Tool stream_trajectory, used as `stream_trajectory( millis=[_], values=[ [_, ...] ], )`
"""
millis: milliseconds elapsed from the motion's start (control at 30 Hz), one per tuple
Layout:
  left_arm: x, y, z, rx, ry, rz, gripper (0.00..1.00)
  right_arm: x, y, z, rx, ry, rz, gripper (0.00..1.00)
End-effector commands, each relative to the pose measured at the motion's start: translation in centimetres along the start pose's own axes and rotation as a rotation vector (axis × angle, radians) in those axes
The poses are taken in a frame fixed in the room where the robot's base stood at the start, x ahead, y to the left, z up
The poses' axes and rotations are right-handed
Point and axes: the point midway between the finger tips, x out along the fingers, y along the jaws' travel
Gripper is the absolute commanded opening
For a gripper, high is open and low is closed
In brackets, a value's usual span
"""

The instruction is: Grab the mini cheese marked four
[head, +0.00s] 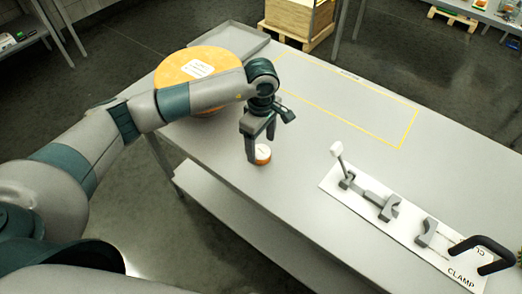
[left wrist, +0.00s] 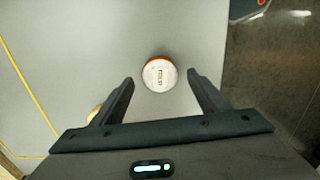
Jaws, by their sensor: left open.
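A mini cheese (head: 263,155), small and round with an orange side and a pale top, sits on the grey table near its front edge. In the left wrist view the mini cheese (left wrist: 160,74) shows its white label with dark print, which is upside down and too small to read surely. My left gripper (head: 261,149) is open and points down at the cheese; one finger hides part of it in the head view. In the left wrist view the cheese appears between the fingertips of the gripper (left wrist: 160,77), with gaps on both sides. My right gripper is not in view.
A large orange cheese wheel (head: 190,63) with a white label lies at the table's far left, behind my left arm. A clamp fixture on a white board (head: 345,195) stands at the right. A yellow outlined area (head: 350,100) on the table (head: 310,135) is empty.

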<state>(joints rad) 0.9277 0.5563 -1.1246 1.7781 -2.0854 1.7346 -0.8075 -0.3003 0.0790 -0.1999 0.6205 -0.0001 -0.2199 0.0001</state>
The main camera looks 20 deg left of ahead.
Motion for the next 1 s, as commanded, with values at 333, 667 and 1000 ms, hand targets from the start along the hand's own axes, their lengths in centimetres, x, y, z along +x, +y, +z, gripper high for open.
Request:
stream_trajectory(
  millis=[333, 667, 1000],
  values=[
    [2.6, 0.0, 0.0, 0.001, 0.0, 0.0, 0.68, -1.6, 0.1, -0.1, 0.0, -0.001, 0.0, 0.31],
    [2.6, 0.0, 0.0, 0.0, 0.0, 0.0, 0.68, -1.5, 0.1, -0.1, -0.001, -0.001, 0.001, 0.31],
    [2.6, 0.0, 0.0, 0.0, 0.0, 0.001, 0.22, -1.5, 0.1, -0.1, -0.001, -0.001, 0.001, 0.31]
  ],
)
